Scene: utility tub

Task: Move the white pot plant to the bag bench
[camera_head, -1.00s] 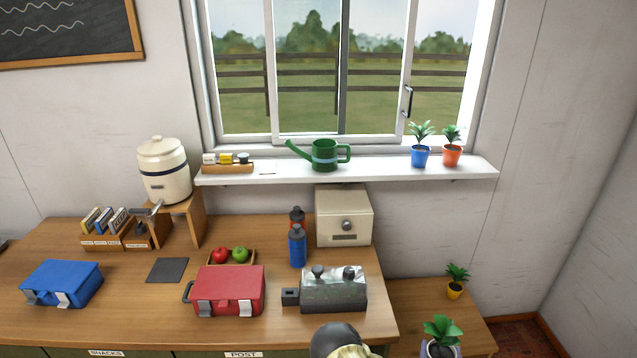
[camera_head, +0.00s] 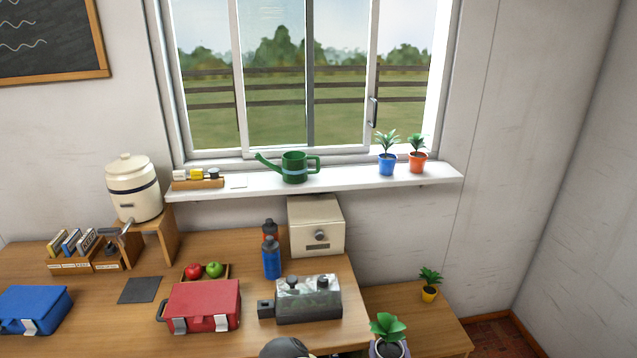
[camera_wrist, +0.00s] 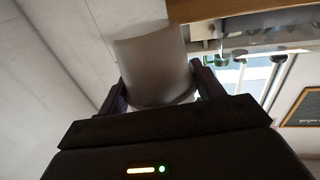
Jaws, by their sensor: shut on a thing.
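The white pot plant shows at the bottom of the head view, with broad green leaves (camera_head: 388,326) over dark soil. Its pale pot (camera_wrist: 155,62) fills the space between my fingers in the wrist view and looks grey in shadow. My gripper (camera_wrist: 160,82) is shut on this pot, one finger on each side. In the head view the plant overlaps the near left part of a low wooden bench (camera_head: 440,328), which I take as the bag bench. Whether the pot touches the bench or is above it, I cannot tell.
A small yellow pot plant (camera_head: 429,286) stands at the bench's back. The taller wooden table (camera_head: 260,340) adjoins on the left, with a grey metal box (camera_head: 308,300) near its right end. Blue (camera_head: 387,163) and orange (camera_head: 417,161) pot plants stand on the windowsill. The bench's right part is clear.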

